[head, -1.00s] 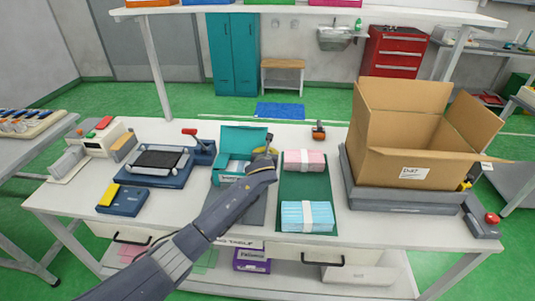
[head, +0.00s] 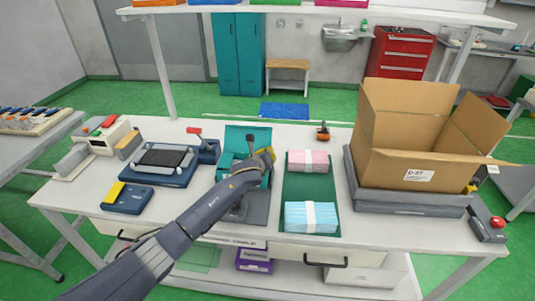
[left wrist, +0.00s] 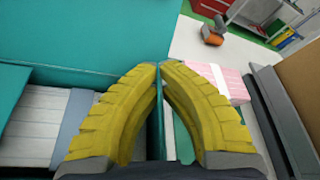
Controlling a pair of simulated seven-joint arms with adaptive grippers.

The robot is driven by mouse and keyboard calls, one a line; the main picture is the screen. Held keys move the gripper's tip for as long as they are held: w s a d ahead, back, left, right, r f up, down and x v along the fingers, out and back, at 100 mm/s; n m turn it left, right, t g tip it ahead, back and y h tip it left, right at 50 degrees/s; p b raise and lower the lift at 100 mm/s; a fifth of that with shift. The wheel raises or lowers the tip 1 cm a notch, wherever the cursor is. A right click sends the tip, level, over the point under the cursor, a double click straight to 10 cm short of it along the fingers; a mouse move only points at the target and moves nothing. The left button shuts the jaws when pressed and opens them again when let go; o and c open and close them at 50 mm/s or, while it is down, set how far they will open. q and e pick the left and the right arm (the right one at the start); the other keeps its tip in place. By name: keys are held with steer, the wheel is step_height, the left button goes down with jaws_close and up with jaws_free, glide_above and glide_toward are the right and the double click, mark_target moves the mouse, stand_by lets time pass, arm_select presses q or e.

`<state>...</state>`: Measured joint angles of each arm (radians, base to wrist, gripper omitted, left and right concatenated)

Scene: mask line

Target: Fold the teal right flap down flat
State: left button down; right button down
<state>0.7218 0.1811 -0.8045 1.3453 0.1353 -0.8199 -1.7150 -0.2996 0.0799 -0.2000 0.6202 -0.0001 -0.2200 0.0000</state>
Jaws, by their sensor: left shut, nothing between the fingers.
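The teal box (head: 247,138) stands on a grey mat at the middle of the table, with its back panel raised. My left gripper (head: 268,156) is over its right side. In the left wrist view the yellow fingers of this gripper (left wrist: 160,66) are shut at the tips with nothing between them. A narrow teal strip (left wrist: 156,130), perhaps the right flap seen edge-on, shows below the tips; contact is unclear. White contents (left wrist: 32,130) show inside the box at left. My arm hides much of the box in the head view. My right gripper is not in view.
A pink bundle (head: 308,155) and a blue bundle (head: 295,218) lie on a green mat just right of the box. A large open carton (head: 400,165) stands further right. A dark blue device (head: 160,165) is to the left.

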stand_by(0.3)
arm_select(q)
steer(key=c, duration=1.6)
jaws_free()
steer(key=shift+c, duration=0.2)
steer(key=shift+s, duration=0.1)
steer(key=v, duration=1.1)
steer(key=shift+s+a+r, duration=0.15)
steer(key=shift+s+r, duration=0.05)
steer(key=shift+s, duration=0.15)
steer(key=shift+o, duration=0.2)
